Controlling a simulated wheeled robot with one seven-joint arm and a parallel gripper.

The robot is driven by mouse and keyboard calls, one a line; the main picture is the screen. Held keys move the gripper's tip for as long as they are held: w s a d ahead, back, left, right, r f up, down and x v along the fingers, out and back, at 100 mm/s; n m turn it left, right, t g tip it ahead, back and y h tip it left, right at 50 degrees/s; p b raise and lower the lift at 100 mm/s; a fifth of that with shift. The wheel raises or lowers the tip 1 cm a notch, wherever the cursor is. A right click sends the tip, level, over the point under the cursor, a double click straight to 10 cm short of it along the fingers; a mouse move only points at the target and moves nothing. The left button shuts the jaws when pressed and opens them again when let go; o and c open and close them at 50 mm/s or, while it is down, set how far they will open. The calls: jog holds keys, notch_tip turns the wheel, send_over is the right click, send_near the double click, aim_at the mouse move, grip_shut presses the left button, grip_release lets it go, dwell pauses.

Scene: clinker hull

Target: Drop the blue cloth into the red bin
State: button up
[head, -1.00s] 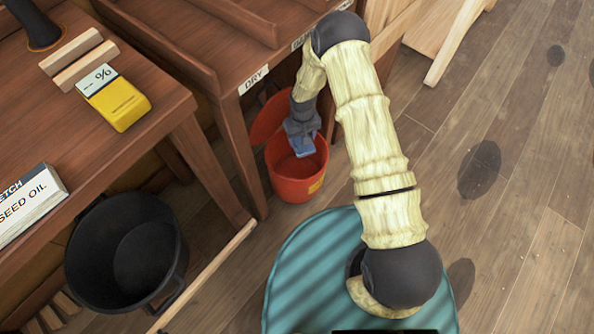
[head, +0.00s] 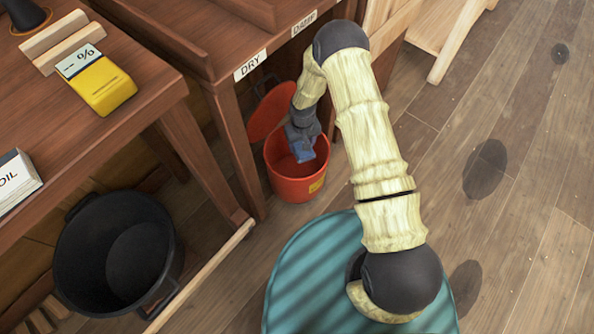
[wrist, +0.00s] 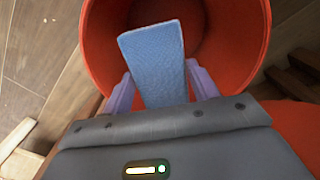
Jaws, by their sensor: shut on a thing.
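The red bin (head: 292,184) stands on the floor beside the wooden bench leg in the head view, with its red lid tilted open behind it. My gripper (head: 301,148) is over the bin's mouth, pointing down. In the wrist view my gripper (wrist: 160,92) is shut on the blue cloth (wrist: 155,55), which sticks out stiffly between the two pale purple fingers. The cloth is over the bin's opening, and the bin's wall (wrist: 255,45) curves around it. The cloth also shows small in the head view (head: 303,155). I cannot tell how deep it reaches.
A black tub (head: 115,250) stands on the floor at the left, with a wooden rail (head: 200,275) beside it. A yellow moisture meter (head: 97,82) lies on the bench. The floor on the right is open.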

jog(key=o, duration=1)
jog(key=shift+o, duration=0.2)
notch_tip(320, 180, up, 12)
jog(key=p, duration=0.4)
